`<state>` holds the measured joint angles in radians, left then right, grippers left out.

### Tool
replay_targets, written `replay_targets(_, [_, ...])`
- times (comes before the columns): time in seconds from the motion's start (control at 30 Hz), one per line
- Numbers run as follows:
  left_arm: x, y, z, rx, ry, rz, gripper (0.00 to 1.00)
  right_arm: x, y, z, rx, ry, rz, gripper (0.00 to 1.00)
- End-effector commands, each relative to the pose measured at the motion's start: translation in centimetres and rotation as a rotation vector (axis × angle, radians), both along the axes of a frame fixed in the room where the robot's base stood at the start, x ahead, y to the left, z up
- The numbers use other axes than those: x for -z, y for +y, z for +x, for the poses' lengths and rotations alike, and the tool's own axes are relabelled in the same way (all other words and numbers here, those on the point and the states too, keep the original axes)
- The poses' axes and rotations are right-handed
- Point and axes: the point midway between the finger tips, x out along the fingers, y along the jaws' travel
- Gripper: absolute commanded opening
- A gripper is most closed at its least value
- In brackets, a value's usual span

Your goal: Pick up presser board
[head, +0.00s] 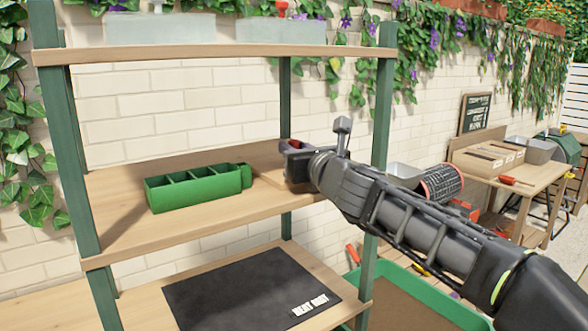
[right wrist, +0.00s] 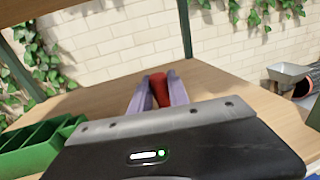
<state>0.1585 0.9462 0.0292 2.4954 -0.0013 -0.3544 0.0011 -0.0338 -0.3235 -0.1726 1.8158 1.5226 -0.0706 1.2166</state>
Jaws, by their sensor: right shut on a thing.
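My right gripper (head: 293,150) reaches in from the right over the right end of the middle shelf. In the right wrist view its two fingers (right wrist: 161,88) are shut on a red upright part, which looks like the handle of the presser board. A flat wooden board (head: 267,178), probably the presser board, shows beside the gripper at shelf level. Its colour is close to the shelf's, and the gripper hides much of it. I cannot tell whether it is lifted. My left gripper is not in view.
A green divided tray (head: 196,187) stands on the middle shelf (head: 125,235), left of my gripper. A green shelf post (head: 382,110) stands close to my right arm. A black mat (head: 250,290) lies on the lower shelf. The shelf's left part is clear.

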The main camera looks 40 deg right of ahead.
Motion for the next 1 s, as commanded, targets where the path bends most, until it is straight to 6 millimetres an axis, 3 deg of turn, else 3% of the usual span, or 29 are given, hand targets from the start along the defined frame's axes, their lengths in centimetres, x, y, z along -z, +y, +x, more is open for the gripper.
replay_targets(0.53, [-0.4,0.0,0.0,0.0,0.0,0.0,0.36,-0.5,0.0,0.0,0.0,-0.001,0.0,0.0])
replay_targets(0.93, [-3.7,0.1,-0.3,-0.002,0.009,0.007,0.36,-4.2,0.0,0.0,0.0,-0.002,0.0,0.0])
replay_targets(1.0, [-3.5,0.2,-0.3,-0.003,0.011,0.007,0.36,-4.0,0.2,-1.2,0.001,-0.005,0.0,0.0])
